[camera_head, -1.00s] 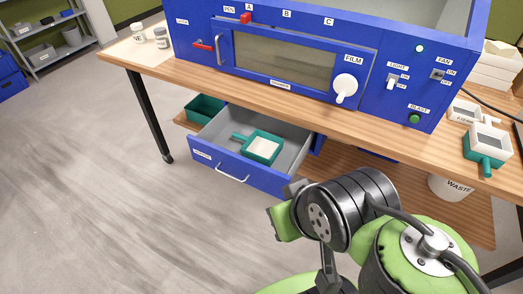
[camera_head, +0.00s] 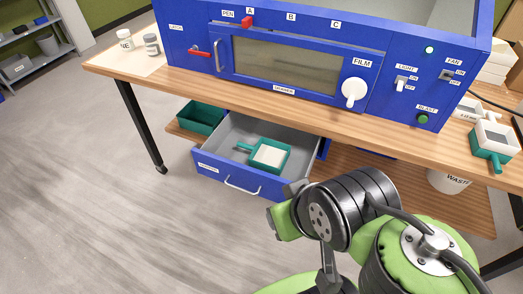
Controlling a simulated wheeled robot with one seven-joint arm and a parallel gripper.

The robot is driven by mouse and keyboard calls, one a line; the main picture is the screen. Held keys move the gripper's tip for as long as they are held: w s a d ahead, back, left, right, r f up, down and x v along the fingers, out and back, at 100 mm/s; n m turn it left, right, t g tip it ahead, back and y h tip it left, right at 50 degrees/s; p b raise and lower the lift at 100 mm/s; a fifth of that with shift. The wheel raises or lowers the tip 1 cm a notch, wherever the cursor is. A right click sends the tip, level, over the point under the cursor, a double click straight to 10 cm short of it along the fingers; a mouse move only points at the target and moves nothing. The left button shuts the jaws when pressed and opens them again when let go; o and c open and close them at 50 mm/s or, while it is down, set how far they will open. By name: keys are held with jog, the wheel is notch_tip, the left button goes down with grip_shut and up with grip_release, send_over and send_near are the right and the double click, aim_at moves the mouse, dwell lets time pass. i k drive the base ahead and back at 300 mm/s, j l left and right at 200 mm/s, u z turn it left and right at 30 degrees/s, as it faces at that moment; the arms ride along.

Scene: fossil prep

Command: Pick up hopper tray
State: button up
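A teal tray with a short handle and a pale square inside (camera_head: 269,156) lies in the open blue drawer (camera_head: 238,179) under the bench. A second teal piece with a handle and a white top (camera_head: 494,138) stands at the bench's right end. The pictures do not make clear which of them is the hopper tray; the drawer's label is too small to read. My green and black arm is in the lower right, in front of the drawer and apart from both trays. My gripper's fingers are not visible.
The blue cabinet (camera_head: 180,38) stands on the wooden bench (camera_head: 300,107). An empty-looking green bin (camera_head: 202,117) sits left of the drawer on the lower shelf. A waste bin (camera_head: 449,182) is at right. The floor (camera_head: 90,200) at left is clear.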

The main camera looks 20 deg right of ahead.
aim_at(270, 156)
jog(key=i+j+z, duration=0.3)
jog(key=j, duration=0.3)
jog(key=i+j+z, duration=0.3)
jog(key=j, duration=0.35)
jog(key=i+j+z, duration=0.15)
jog(key=j, duration=0.2)
jog(key=i+j+z, duration=0.35)
jog(key=j, duration=0.2)
jog(key=i+j+z, duration=0.2)
jog(key=j+z, duration=0.2)
jog(key=j, duration=0.25)
jog(key=i+j+z, duration=0.15)
jog(key=i, duration=0.2)
jog(key=i+j+z, duration=0.15)
jog(key=i, duration=0.45)
